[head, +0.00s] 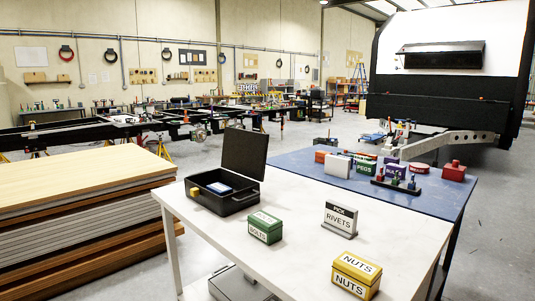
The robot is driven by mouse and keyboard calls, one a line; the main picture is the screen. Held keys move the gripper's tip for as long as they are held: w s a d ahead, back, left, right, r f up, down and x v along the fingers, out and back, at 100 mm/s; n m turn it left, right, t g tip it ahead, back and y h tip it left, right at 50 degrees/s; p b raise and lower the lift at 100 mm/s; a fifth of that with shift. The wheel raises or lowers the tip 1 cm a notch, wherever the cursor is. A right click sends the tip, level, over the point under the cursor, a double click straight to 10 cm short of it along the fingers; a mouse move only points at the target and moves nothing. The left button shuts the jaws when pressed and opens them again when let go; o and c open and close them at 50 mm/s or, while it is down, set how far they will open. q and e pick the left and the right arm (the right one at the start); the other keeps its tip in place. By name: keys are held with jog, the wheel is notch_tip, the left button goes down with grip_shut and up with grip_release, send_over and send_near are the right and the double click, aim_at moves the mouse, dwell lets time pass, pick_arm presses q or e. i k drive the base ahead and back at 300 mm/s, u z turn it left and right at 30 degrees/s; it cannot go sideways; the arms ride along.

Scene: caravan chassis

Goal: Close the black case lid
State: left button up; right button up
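The black case (221,195) stands on the white table toward its back left. Its lid (244,152) is open and stands up from the back edge, leaning back a little. A blue and white item (220,188) lies inside the case. A yellow piece, perhaps a latch, shows on the case's left front. Neither my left gripper nor my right gripper shows in the head view.
On the white table (300,240) stand a green bolts box (265,227), a rivets sign (340,220) and a yellow nuts box (356,275). A blue table (440,200) with several small boxes adjoins behind. Stacked boards (85,215) stand left.

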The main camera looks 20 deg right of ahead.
aim_at(245, 152)
jog(key=z, duration=2.65)
jog(key=i, duration=3.95)
jog(key=u, duration=6)
jog(key=i, duration=0.9)
